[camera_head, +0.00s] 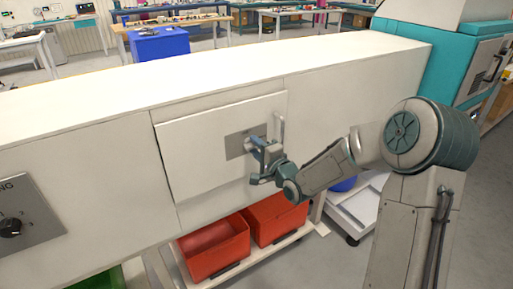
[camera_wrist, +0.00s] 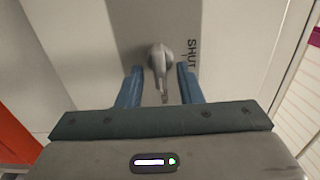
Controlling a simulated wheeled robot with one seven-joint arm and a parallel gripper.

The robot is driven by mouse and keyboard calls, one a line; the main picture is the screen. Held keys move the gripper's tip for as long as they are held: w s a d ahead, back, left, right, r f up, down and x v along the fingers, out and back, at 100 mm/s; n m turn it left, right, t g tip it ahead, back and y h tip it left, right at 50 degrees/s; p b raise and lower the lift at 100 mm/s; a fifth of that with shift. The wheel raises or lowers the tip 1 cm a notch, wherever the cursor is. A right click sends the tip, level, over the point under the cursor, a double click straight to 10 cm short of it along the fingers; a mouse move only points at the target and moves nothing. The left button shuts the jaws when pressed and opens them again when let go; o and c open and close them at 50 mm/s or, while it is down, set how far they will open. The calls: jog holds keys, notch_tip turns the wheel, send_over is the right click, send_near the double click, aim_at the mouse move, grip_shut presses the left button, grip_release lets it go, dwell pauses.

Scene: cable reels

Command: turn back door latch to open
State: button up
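The door (camera_head: 195,150) is a pale panel in the front of a long white housing. It looks slightly proud of the housing face; I cannot tell whether it is ajar. A grey latch plate (camera_head: 235,146) is on its right part, beside a light upright handle (camera_head: 281,124). My gripper (camera_head: 262,152) is in front of the plate and hides the latch in the head view. In the wrist view the grey latch (camera_wrist: 160,62) points down toward my gripper (camera_wrist: 160,72). The blue fingers are apart, one on each side of its lower end, with gaps visible. "SHUT" is printed right of it.
Red bins (camera_head: 214,247) stand on a low rack under the housing. A white cart (camera_head: 360,205) is below, to the right. A dial panel (camera_head: 22,222) is at the far left. A teal machine (camera_head: 455,65) adjoins the housing's right end.

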jog(key=v, duration=1.3)
jog(key=shift+s+d, duration=0.25)
jog(key=shift+s, duration=0.05)
